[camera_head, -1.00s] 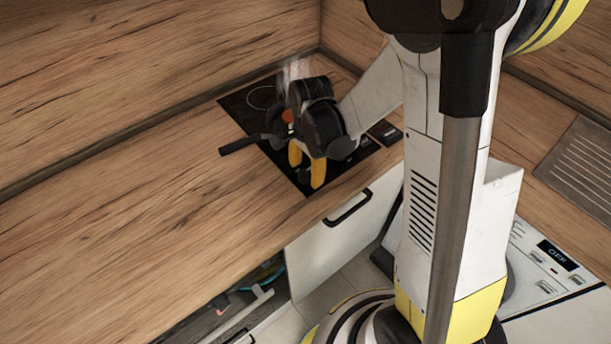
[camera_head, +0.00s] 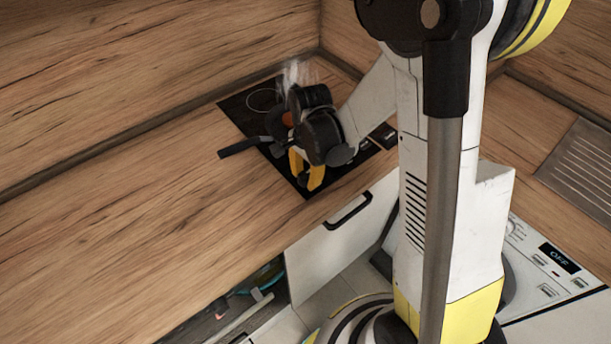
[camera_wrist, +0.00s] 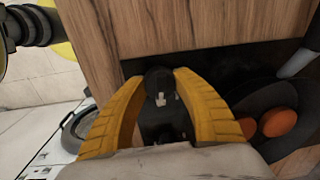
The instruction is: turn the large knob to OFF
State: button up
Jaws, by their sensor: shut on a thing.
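The large knob (camera_wrist: 158,82) is dark and round-topped, with a small pale mark on its near side. It stands near the front corner of the black cooktop (camera_head: 236,108). In the wrist view it sits between the two yellow fingers of my gripper (camera_wrist: 160,88), which is shut on it. In the head view my gripper (camera_head: 306,172) is low over the cooktop's front corner, and the knob is mostly hidden by the fingers. I cannot read any OFF marking by the knob.
A black pan (camera_wrist: 240,103) with orange pieces (camera_wrist: 278,122) is close beside my gripper. Its handle (camera_head: 240,147) points left over the counter (camera_head: 150,205), and steam (camera_head: 293,74) rises behind. An open drawer (camera_head: 235,312) is below. A white appliance (camera_head: 545,275) stands at right.

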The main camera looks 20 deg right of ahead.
jog(key=shift+n, duration=0.3)
jog(key=n+b, duration=0.1)
jog(key=n, duration=0.3)
jog(key=shift+n, duration=0.4)
jog(key=n+b, duration=0.1)
jog(key=n, duration=0.3)
jog(key=shift+n, duration=0.3)
jog(key=n+b, duration=0.1)
jog(key=n, duration=0.4)
jog(key=shift+g, duration=0.4)
jog(key=shift+n+b, duration=0.3)
jog(key=shift+n, duration=2)
jog(key=o, duration=1.2)
jog(key=shift+d, duration=0.1)
